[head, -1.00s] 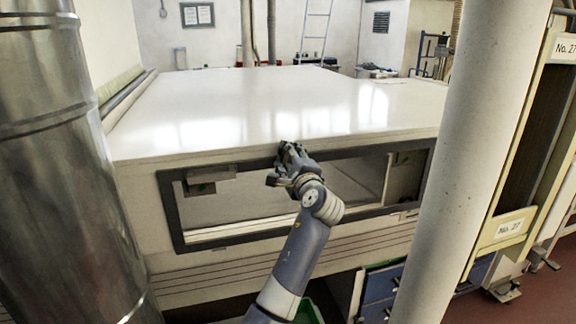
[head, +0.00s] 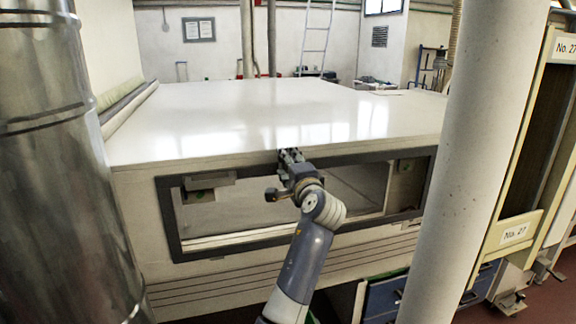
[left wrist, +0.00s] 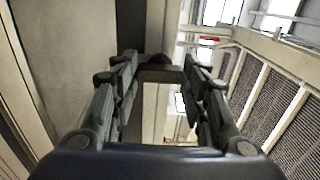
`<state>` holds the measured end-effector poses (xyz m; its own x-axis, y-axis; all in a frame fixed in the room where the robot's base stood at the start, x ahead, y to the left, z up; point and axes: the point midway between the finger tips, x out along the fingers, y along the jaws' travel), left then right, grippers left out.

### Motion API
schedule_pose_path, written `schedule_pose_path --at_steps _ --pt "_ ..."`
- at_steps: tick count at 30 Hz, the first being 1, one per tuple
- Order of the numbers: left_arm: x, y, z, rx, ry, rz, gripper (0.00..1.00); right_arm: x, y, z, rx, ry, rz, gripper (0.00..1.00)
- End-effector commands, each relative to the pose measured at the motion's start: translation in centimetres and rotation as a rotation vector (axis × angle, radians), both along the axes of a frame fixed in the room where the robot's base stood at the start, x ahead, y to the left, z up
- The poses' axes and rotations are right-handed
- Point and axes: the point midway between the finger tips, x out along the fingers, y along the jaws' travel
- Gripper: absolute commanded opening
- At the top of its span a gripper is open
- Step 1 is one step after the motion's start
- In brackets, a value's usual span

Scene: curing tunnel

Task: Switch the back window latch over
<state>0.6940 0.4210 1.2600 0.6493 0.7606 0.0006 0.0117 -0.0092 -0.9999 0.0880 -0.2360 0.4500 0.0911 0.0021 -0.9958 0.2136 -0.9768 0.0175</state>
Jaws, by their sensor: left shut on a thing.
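The dark-framed window (head: 165,215) is in the front wall of the big white tunnel housing. In the left wrist view, the left gripper's fingers (left wrist: 157,88) stand on both sides of a short dark bar (left wrist: 160,74), which looks like the latch. The gripper is shut on it. In the head view the gripper hides the latch. My right gripper is in neither view.
A shiny metal duct (head: 62,160) stands close on the left. A pale column (head: 453,160) stands on the right, before a yellowish rack (head: 515,150). Blue drawers (head: 385,296) are below the window. The housing's white top (head: 250,115) is clear.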

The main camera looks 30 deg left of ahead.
Motion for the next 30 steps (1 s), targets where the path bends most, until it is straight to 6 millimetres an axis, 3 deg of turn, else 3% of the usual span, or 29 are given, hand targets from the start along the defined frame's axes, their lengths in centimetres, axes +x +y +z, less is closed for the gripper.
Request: schedule_pose_path --at_steps 3,4,6,7,20,30 --pt "0.0 0.0 -0.2 -0.006 0.001 -0.001 0.17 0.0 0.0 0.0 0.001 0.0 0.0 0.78" --pt "0.0 0.0 -0.2 -0.006 0.001 -0.001 0.46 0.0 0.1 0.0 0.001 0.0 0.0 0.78" --pt "0.0 0.0 -0.2 -0.005 0.002 -0.001 0.62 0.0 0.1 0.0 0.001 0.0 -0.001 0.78" --pt "0.0 0.0 -0.2 -0.005 0.002 -0.001 0.63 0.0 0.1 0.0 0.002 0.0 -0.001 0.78" --pt "-0.4 -0.6 -0.1 -0.001 0.001 -0.001 0.63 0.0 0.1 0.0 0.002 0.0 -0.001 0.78" --pt "-4.7 -5.7 -0.2 -0.006 0.0 -0.003 0.63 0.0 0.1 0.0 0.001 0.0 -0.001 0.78"
